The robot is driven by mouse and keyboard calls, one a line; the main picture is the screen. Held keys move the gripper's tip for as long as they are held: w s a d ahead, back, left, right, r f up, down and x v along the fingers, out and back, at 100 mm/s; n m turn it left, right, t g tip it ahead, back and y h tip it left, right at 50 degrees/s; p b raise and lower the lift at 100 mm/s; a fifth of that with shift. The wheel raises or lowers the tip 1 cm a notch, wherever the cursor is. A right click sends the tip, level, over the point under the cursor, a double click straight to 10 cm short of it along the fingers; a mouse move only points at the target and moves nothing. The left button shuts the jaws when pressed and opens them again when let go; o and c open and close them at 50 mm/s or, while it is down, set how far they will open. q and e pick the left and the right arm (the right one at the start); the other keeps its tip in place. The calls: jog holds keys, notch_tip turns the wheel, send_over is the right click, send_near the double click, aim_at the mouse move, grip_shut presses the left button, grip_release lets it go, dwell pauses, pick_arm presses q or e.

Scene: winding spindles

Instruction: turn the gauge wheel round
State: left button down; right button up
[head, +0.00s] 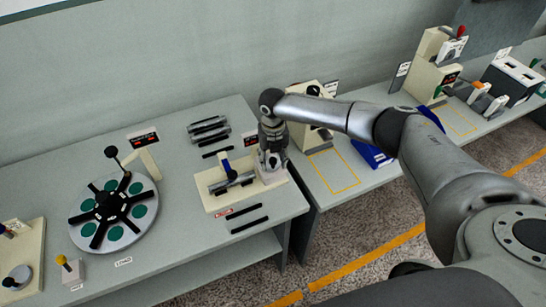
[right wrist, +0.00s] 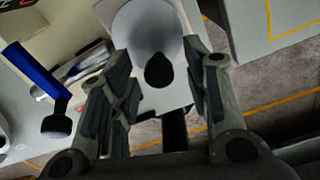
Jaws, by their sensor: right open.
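A pale grey wheel (right wrist: 146,25) with a black knob (right wrist: 158,72) shows in the right wrist view; I take it to be the gauge wheel. It is at the right end of a cream fixture (head: 215,203), where my gripper mostly hides it in the head view. My right gripper (head: 271,165) points down over it. In the right wrist view its fingers (right wrist: 159,65) are open on either side of the knob, with gaps visible. The fixture also carries a dark metal spindle (head: 236,181) and a blue lever (right wrist: 38,72). My left gripper is out of view.
A round indexing table (head: 148,206) with green discs stands on the left. Several dark spindles (head: 208,128) lie behind the fixture, and black bars (head: 250,225) lie in front. A bench gap lies to the right, before a yellow-outlined area (head: 345,189).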

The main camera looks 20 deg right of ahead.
jog(key=shift+f, duration=0.35)
grip_shut()
